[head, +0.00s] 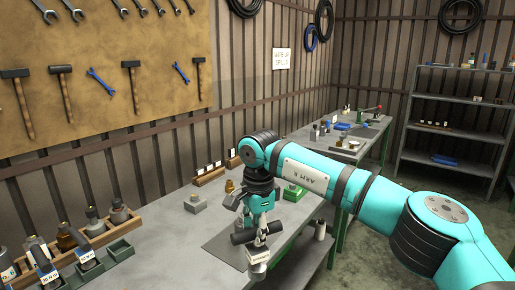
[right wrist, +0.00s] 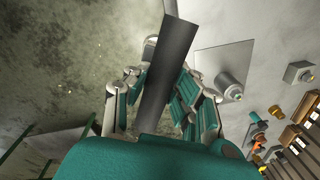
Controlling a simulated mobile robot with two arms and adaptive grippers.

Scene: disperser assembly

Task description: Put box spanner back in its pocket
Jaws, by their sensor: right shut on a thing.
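A wooden rack (head: 100,237) at the left holds several bottles and tools. My left gripper is not in view.
A silver part (right wrist: 230,87) stands on the grey mat (right wrist: 222,60) in the right wrist view. A small grey block (head: 195,204), a brass part (head: 229,186) and a green block (head: 293,192) stand farther back. The bench between rack and mat is clear.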

